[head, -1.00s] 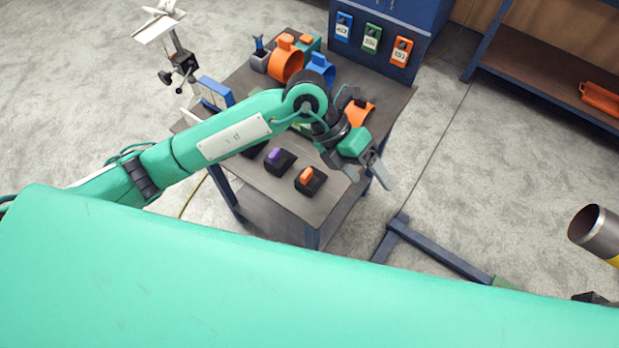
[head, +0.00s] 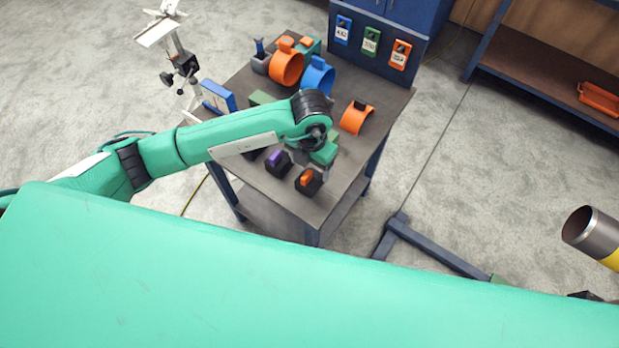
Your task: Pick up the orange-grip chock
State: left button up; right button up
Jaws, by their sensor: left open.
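The orange-grip chock (head: 307,180) is a black block with an orange grip on top. It sits near the front edge of the table (head: 268,192) in the head view. My left gripper (head: 312,168) is open and points down right over the chock. The fingers are partly hidden by the gripper body, and I cannot tell whether they touch the orange grip. My right gripper is not in view.
A purple-grip chock (head: 278,161) stands close to the left. An orange clamp ring (head: 356,117) lies to the right behind. Orange (head: 286,67) and blue (head: 317,76) rings stand at the back. The table's front right corner is bare.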

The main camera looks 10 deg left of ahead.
aim_at(309, 172)
pick_arm(q)
jog(key=f, duration=0.1)
jog(key=f+p, duration=0.1)
jog(key=f, duration=0.1)
jog(key=f+p, duration=0.1)
jog(key=shift+s+a+f, duration=0.1)
jog(key=shift+s+f, duration=0.15)
jog(key=shift+f, duration=0.45)
jog(key=c, duration=1.2)
